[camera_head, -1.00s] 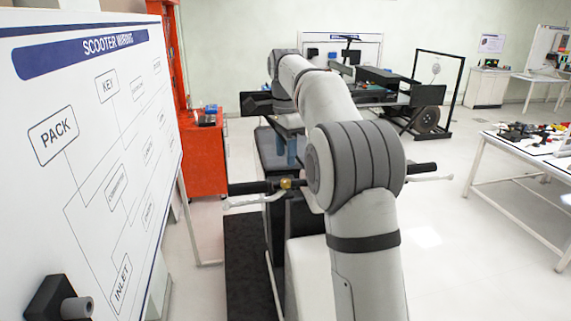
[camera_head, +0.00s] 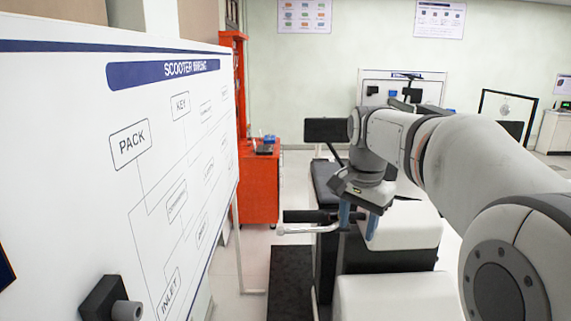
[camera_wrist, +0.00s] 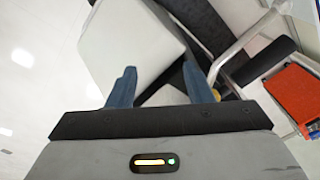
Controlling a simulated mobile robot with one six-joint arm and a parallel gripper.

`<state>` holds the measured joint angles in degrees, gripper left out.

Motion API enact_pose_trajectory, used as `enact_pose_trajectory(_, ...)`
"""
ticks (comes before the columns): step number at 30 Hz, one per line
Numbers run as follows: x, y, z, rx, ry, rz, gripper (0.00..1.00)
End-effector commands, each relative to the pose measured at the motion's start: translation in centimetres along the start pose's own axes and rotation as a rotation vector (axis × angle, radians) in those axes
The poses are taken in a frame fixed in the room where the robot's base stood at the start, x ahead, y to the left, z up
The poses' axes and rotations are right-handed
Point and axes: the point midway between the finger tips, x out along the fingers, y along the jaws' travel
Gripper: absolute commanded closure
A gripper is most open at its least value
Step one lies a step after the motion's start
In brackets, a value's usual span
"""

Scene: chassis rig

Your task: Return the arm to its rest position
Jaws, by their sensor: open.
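My arm reaches in from the right in the head view. My gripper (camera_head: 358,214) points down with its two blue fingers apart, in front of the white scooter seat or body block (camera_head: 405,228) and beside the dark handlebar (camera_head: 306,216). In the wrist view my gripper (camera_wrist: 158,88) shows two blue fingers spread with nothing between them. A white block (camera_wrist: 125,45) lies beyond the fingertips there. I cannot tell whether the fingers touch anything.
A whiteboard (camera_head: 100,80) titled "SCOOTER WIRING" stands close on the left. An orange cabinet (camera_head: 259,185) with small items on top is behind it. A black mat (camera_head: 290,283) lies on the floor. Clear pale floor (camera_wrist: 30,90) shows left in the wrist view.

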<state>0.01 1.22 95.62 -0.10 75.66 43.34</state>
Motion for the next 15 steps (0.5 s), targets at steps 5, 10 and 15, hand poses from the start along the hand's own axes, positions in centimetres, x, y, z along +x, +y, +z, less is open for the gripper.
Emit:
enact_pose_trajectory(5, 2.8, 4.5, 4.8, -0.209, 0.040, -0.030, 0.54)
enact_pose_trajectory(10, 6.2, 8.6, 9.2, -0.412, 0.082, -0.050, 0.54)
enact_pose_trajectory(15, 10.0, 12.4, 13.3, -0.597, 0.127, -0.062, 0.54)
